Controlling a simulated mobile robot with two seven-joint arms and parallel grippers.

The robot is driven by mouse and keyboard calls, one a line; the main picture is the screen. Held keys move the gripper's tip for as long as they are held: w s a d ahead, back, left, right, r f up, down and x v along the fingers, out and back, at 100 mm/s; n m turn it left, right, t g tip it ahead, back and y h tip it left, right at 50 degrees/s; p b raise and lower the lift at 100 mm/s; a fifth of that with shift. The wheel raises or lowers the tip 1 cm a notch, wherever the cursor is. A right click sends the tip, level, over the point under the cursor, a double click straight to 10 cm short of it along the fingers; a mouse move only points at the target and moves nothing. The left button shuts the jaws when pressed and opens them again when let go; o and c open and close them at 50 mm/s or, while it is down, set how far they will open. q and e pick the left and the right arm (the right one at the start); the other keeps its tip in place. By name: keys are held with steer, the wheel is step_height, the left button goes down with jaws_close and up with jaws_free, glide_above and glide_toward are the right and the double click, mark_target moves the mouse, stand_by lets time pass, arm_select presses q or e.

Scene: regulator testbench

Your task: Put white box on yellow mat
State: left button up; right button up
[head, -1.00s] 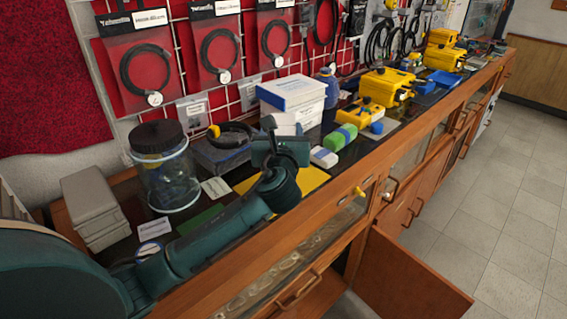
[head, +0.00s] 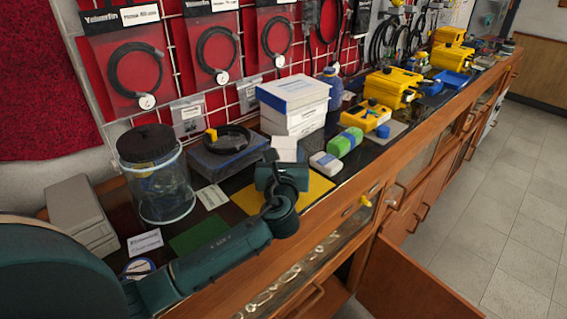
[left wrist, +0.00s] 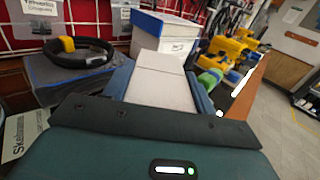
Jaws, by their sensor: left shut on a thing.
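The white box (head: 285,146) shows just beyond my left gripper (head: 283,163) in the head view. In the left wrist view the white box (left wrist: 160,82) sits between the two blue-teal fingers of my left gripper (left wrist: 160,88), which is shut on it. The yellow mat (head: 312,190) lies on the dark bench top by the front edge, partly hidden by my left gripper and wrist. The box appears above or over the mat's back part; I cannot tell whether it touches it. My right gripper is not in view.
A white box stack with a blue-edged lid (head: 292,112) stands behind. A glass jar (head: 157,180) and a grey case with a black ring (head: 222,155) stand left.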

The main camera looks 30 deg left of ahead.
arm_select(q)
steer(key=shift+f, duration=0.8)
steer(key=shift+f, duration=0.1)
steer(key=o, duration=1.5)
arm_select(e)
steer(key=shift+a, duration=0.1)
arm_select(q)
steer(key=shift+s+d, duration=0.1)
steer(key=p+v, duration=0.4)
steer(key=v, duration=0.7)
steer(key=shift+s+d+p, duration=0.15)
steer(key=shift+s+p, duration=0.15)
steer(key=shift+s, duration=0.05)
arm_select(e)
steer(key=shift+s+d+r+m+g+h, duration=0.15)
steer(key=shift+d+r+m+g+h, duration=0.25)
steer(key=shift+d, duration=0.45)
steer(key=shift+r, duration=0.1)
